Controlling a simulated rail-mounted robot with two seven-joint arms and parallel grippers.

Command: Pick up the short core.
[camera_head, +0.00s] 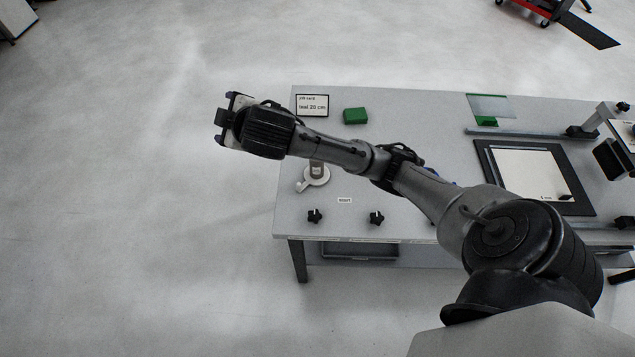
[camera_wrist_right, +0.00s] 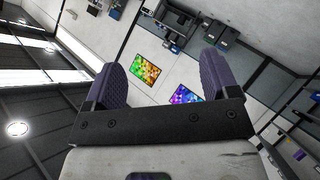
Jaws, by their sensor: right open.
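I cannot make out the short core for certain in either view. On the table, a small label (camera_head: 344,200) that seems to read "short" lies near the front left. A grey post on a round base (camera_head: 316,179) stands behind it, partly hidden by my right arm. My right gripper (camera_head: 226,118) is raised out beyond the table's left edge in the head view, away from the label and post. It is open and empty; the right wrist view shows its two purple fingers (camera_wrist_right: 163,74) apart with nothing between them. My left gripper is not in view.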

